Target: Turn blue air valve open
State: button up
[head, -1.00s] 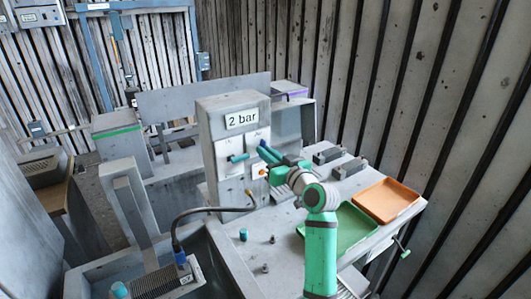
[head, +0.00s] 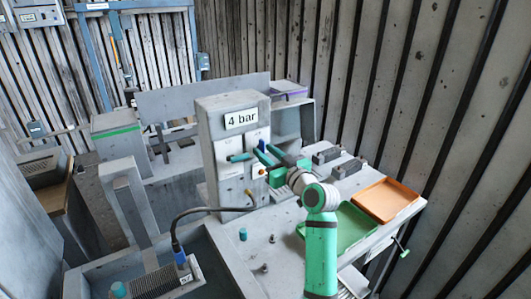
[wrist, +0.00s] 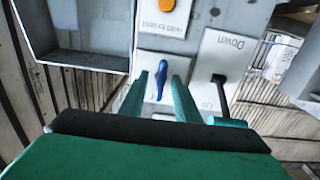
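The blue air valve handle (wrist: 161,80) is on a pale plate (wrist: 152,108) on the grey housing, in the wrist view. It lies roughly lengthwise between my two teal fingers. My gripper (wrist: 160,84) is open, with one finger on each side of the handle and gaps visible on both sides. In the head view my gripper (head: 267,153) is at the front of the upright housing (head: 210,135), and only a bit of blue (head: 262,144) shows by the fingers. The housing's sign (head: 241,119) reads "4 bar".
A teal-ended lever (head: 238,157) on a plate marked "Down" (wrist: 230,43) is close beside the valve. An orange button (head: 262,172) sits below it. A green tray (head: 350,232) and an orange tray (head: 387,199) lie on the bench. A black hose (head: 195,211) runs to the housing.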

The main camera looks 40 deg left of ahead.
jog(key=v, duration=1)
jog(key=shift+d, duration=0.4)
jog(key=shift+s, duration=0.1)
